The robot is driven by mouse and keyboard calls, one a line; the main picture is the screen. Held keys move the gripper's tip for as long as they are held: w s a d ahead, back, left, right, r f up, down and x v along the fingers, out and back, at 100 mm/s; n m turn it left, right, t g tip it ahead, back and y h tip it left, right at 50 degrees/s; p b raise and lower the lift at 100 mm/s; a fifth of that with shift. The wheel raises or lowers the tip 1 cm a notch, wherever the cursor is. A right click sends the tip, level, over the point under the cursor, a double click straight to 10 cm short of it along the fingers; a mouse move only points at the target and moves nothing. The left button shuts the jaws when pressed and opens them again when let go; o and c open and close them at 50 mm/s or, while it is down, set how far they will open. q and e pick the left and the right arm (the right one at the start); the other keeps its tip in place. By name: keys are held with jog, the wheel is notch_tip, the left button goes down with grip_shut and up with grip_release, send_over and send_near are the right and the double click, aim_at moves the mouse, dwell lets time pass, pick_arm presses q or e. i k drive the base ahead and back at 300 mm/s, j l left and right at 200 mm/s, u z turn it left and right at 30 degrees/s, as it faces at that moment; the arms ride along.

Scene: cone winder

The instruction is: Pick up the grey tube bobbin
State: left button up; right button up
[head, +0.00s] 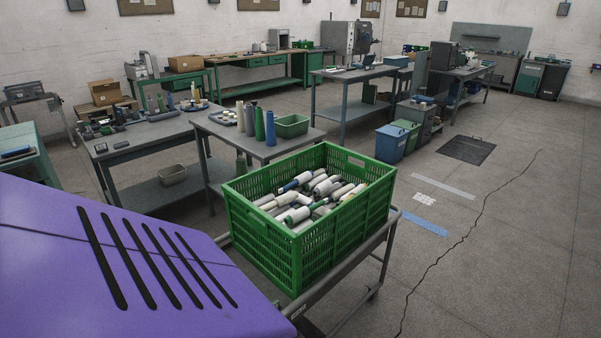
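A green slatted crate (265,249) holds a jumbled heap of bobbins, mostly white to pale grey, some with blue or green parts. Several lie overlapped, so parts of them are hidden. A pale grey bobbin (325,187) lies near the middle of the heap. I cannot tell for sure which one is the grey tube bobbin. Upright tubes stand on the table behind the crate, among them a green one (260,124) and a blue one (270,128). Neither of my grippers is in view.
The crate sits on a metal cart (346,272). A purple slotted machine cover (110,270) fills the lower left. A small green bin (291,125) stands on the table behind. Blue and green bins (391,143) stand beyond. The floor at right is clear, with a long crack.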

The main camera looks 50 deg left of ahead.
aim_at(321, 189)
jog(key=i+u, duration=0.8)
jog(key=i+l+u, duration=0.2)
jog(key=i+u, duration=0.2)
